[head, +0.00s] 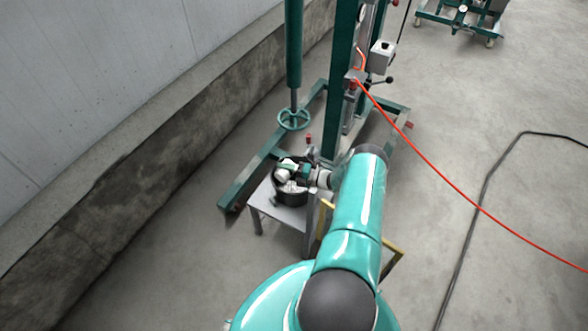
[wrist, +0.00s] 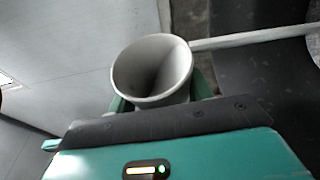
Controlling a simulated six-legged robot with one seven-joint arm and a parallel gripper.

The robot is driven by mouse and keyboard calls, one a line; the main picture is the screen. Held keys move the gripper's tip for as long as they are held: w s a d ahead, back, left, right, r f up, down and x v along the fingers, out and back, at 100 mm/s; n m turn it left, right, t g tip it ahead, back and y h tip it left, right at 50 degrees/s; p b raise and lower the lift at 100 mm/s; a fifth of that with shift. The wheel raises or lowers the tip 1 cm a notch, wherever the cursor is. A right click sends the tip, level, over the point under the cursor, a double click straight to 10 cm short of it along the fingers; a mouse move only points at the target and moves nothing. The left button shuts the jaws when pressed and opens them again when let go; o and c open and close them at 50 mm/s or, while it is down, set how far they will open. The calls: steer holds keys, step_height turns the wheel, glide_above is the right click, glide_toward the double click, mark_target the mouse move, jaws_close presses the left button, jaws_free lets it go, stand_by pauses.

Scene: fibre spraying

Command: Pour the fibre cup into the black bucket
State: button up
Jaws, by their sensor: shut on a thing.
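The fibre cup (head: 285,169) is white and held tilted above the black bucket (head: 291,200) in the head view. The bucket stands on a small grey table and has whitish material (head: 292,187) in it. My gripper (head: 297,170) is shut on the cup, over the bucket's opening. In the wrist view the cup (wrist: 150,72) sits between the teal fingers, its round mouth showing. The visible inside of the cup looks bare, but its bottom is in shadow. Part of the bucket's opening is hidden by the cup and gripper.
A yellow frame (head: 393,262) stands partly behind my arm. An orange hose (head: 450,195) and a black cable (head: 484,200) cross the right side. A wall (head: 120,90) runs along the left.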

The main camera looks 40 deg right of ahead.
steer(key=shift+w+d+r+m+t+y+b, duration=0.1)
steer(key=shift+d+r+m+t+b, duration=0.15)
steer(key=shift+m, duration=0.4)
steer(key=shift+d+r+m+t+y+b, duration=0.15)
steer(key=shift+d+m+b, duration=0.1)
steer(key=shift+m, duration=0.45)
steer(key=shift+w+d+r+m+t+y+b, duration=0.15)
steer(key=shift+r+m+t+b, duration=0.1)
steer(key=shift+m, duration=0.4)
stand_by(1.2)
steer(key=shift+d+r+m+t, duration=0.3)
steer(key=shift+r+m+t, duration=0.05)
steer(key=shift+r+m, duration=0.45)
stand_by(0.4)
steer(key=f+n, duration=0.1)
steer(key=a+n, duration=0.1)
steer(key=shift+s+f+n+g, duration=0.1)
steer(key=shift+f+n+g, duration=0.2)
steer(key=shift+f+g, duration=0.1)
steer(key=n+g, duration=0.1)
steer(key=n, duration=0.1)
steer(key=a+f+n+h, duration=0.1)
steer(key=n, duration=0.1)
steer(key=shift+s+a+f+g, duration=0.1)
steer(key=shift+s+f+g, duration=0.1)
steer(key=shift+g, duration=0.2)
